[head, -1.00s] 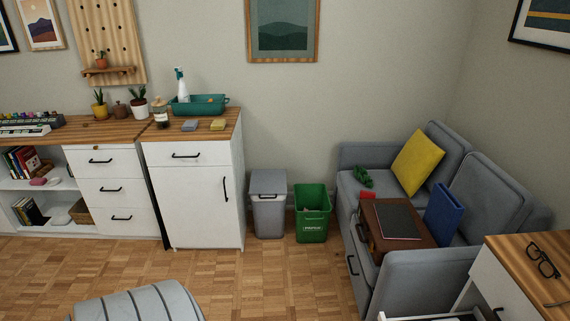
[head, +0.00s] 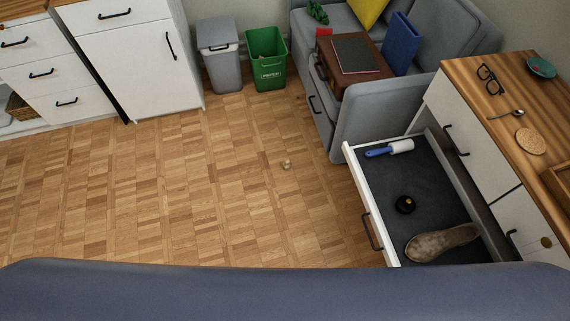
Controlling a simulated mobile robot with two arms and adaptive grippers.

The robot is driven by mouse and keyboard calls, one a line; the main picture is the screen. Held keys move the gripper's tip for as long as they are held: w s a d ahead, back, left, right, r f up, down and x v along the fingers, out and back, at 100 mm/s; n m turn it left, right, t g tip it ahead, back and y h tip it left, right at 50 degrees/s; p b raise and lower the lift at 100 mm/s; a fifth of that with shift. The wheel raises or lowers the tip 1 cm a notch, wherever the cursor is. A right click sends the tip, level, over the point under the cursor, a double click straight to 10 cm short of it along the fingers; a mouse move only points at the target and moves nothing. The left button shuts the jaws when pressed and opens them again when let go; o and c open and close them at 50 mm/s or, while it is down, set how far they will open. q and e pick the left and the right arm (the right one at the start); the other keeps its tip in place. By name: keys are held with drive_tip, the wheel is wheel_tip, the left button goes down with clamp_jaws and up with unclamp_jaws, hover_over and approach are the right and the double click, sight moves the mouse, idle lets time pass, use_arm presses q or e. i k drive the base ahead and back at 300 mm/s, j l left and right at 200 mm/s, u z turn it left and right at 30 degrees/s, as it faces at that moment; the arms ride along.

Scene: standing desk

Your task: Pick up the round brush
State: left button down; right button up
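A small round black object (head: 405,204) with an orange spot in its middle lies in the open drawer (head: 357,190); it may be the round brush, but it is too small to be sure. A lint roller (head: 390,148) with a blue handle and white head lies at the far end of the drawer. A brown shoe (head: 442,243) lies at the near end. Neither of my grippers is in view.
The drawer sticks out left from the white desk (head: 475,150), beside the grey sofa (head: 385,120). Glasses, a spoon and a round coaster (head: 530,141) lie on top. A small object (head: 286,165) lies on the otherwise clear wooden floor (head: 200,190). Bins (head: 266,58) stand behind.

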sight(286, 165)
drive_tip(key=i+j+z, duration=0.1)
drive_tip(key=j, duration=0.25)
drive_tip(key=i+j, duration=0.2)
drive_tip(key=j, duration=0.2)
drive_tip(key=i+j+z, duration=0.15)
drive_tip(key=j, duration=0.2)
drive_tip(key=i+j, duration=0.1)
drive_tip(key=j, duration=0.3)
drive_tip(key=i+j+z, duration=0.15)
drive_tip(key=j, duration=0.2)
